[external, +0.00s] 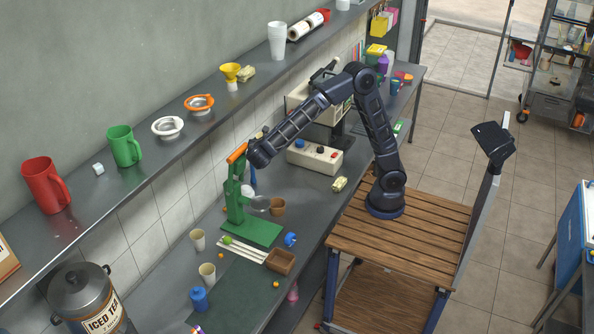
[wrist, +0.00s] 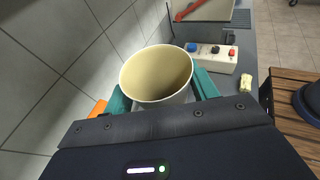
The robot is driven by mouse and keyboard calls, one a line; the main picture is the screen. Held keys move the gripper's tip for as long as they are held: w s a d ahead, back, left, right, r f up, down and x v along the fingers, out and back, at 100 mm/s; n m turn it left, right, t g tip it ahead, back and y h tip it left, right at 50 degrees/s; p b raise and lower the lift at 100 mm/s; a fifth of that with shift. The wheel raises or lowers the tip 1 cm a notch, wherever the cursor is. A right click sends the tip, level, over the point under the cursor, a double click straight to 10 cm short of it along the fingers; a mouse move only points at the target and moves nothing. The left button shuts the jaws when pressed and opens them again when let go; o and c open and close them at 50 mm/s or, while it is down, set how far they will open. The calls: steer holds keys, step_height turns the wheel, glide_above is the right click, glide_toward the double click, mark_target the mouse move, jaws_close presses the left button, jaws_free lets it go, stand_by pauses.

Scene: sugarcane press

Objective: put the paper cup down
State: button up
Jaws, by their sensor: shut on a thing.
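In the wrist view a cream paper cup (wrist: 157,72) sits between the teal fingers of my gripper (wrist: 162,92). The gripper is shut on it, and I look into its open, seemingly empty mouth. In the external view my gripper (external: 258,150) is raised over the counter, just right of the orange handle of the green press (external: 236,205). The held cup cannot be made out there. Two similar cups stand upright on the counter: one (external: 198,239) left of the press base and another (external: 207,273) nearer the front.
The steel counter (external: 310,190) holds a control box (external: 314,157) with coloured buttons, a brown cup (external: 278,206), a wooden box (external: 280,262), a blue jar (external: 199,299) and an iced tea urn (external: 85,298). A wall shelf (external: 160,160) runs behind. Some counter lies bare right of the press.

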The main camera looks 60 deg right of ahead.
steer(key=s+a+f+n+t+y, duration=0.2)
steer(key=s+a+f+n+y, duration=0.4)
steer(key=a, duration=0.8)
steer(key=s+a+f+n+t+y, duration=0.1)
steer(key=s+a+f+n+y, duration=0.55)
steer(key=a, duration=0.75)
steer(key=s+a+f+n+t+y, duration=0.2)
steer(key=s+a+f+n+y, duration=0.2)
steer(key=a+f+n+y, duration=0.75)
steer(key=f+m, duration=0.1)
steer(key=f, duration=0.4)
steer(key=a+f+m+h, duration=0.1)
steer(key=f, duration=0.4)
steer(key=a+f+m, duration=0.1)
steer(key=f, duration=0.4)
steer(key=shift+w+a+f+m+h, duration=0.15)
steer(key=shift+w+f+m+h, duration=0.15)
steer(key=shift+h, duration=0.1)
steer(key=shift+f, duration=0.2)
steer(key=o, duration=0.9)
steer(key=shift+o, duration=0.2)
steer(key=shift+r, duration=0.15)
